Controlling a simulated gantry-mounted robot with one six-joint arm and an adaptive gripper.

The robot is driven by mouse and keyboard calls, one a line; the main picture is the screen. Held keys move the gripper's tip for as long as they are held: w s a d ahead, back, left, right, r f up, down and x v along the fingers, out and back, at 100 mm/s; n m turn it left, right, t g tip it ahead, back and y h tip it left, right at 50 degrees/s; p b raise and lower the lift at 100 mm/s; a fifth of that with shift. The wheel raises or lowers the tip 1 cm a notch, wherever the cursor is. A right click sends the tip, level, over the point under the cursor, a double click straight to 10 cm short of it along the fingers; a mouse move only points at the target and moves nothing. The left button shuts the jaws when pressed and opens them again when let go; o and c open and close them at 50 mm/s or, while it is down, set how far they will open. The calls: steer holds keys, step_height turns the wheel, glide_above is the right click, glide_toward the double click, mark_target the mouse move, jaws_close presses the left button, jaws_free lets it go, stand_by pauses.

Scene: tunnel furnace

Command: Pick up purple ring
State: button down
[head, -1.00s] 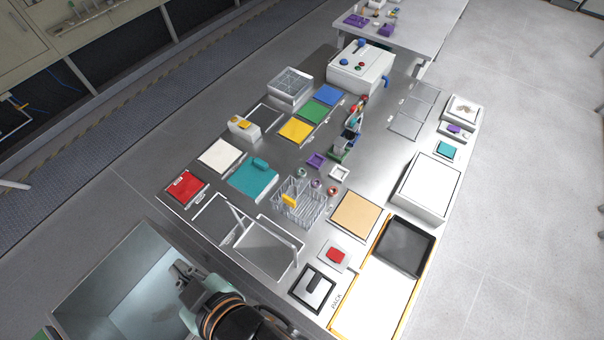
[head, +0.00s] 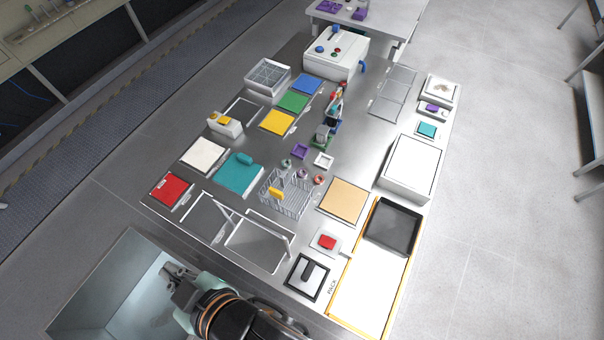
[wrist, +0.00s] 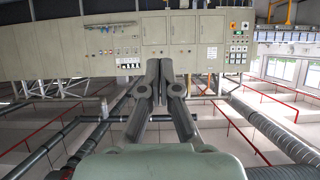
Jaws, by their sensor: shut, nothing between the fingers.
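Several small rings lie on the metal table beside the wire basket (head: 287,205). A greyish purple ring (head: 303,173) is in the middle of them, and a reddish one (head: 319,180) is to its right. They are small, so their colours are hard to tell for sure. My gripper (head: 168,268) is over the open pale blue bin at the lower left, well away from the rings. In the wrist view my gripper (wrist: 163,64) is shut and empty, with wall cabinets behind it.
A wire frame stand (head: 265,238) rises between my gripper and the rings. A teal pad (head: 238,178), a tan pad (head: 344,200) and a white box (head: 408,168) surround the area.

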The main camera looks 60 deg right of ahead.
steer(key=shift+c, duration=2)
jaws_free()
